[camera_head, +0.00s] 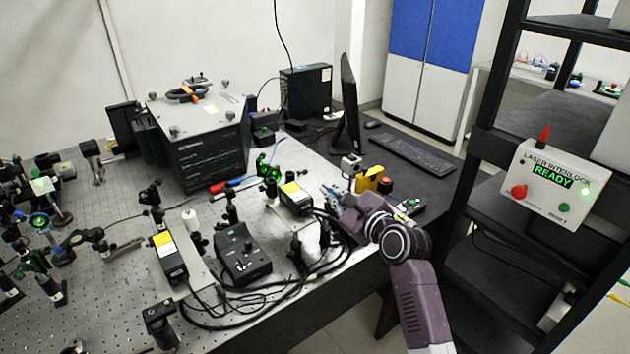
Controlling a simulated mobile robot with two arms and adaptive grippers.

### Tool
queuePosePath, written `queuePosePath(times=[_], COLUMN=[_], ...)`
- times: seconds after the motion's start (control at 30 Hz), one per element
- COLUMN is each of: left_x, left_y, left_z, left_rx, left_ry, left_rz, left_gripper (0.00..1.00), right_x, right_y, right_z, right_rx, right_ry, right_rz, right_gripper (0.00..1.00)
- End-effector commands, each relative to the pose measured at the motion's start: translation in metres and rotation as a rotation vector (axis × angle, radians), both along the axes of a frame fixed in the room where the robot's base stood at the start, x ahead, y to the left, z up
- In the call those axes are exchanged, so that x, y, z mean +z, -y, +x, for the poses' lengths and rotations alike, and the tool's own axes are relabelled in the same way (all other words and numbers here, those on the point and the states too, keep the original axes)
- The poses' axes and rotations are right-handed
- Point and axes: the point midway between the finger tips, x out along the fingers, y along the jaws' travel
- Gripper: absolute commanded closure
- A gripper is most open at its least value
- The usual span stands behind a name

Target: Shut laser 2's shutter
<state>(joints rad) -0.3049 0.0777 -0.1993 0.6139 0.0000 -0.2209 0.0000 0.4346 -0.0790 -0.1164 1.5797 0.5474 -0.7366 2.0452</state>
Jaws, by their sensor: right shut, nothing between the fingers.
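Two dark laser heads with yellow and white labels stand on the optical table: one (295,197) near the table's right side, the other (168,256) further left and nearer me. The labels are too small to read, so I cannot tell which is laser 2. A shutter is not clearly made out on either. My right gripper (332,193) is shut and empty, just right of the right-hand laser head, above the table's edge area. My arm hides some of what lies behind it. My left gripper is not in view.
A black control box (242,254) and looped black cables lie between the laser heads. A green-lit mount (268,171) stands behind. A yellow block (370,180) is beside my gripper. An interlock box reading READY (547,181) hangs on the rack at right.

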Motion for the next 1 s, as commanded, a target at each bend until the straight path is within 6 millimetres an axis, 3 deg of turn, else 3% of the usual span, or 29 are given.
queuePosePath(times=[0.2, 0.5, 1.0], left_x=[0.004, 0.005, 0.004], left_y=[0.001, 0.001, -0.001], left_z=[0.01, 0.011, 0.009], left_rx=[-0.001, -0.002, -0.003], left_ry=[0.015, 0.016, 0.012], left_rz=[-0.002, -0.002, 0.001], left_gripper=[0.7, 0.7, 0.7], right_x=[-0.005, -0.012, -0.014], right_y=[-0.017, -0.032, -0.035], right_z=[0.031, 0.057, 0.063], right_rx=[0.001, 0.0, 0.0], right_ry=[0.0, 0.0, 0.0], right_rz=[-0.002, -0.001, 0.0], right_gripper=[1.0, 1.0, 1.0])
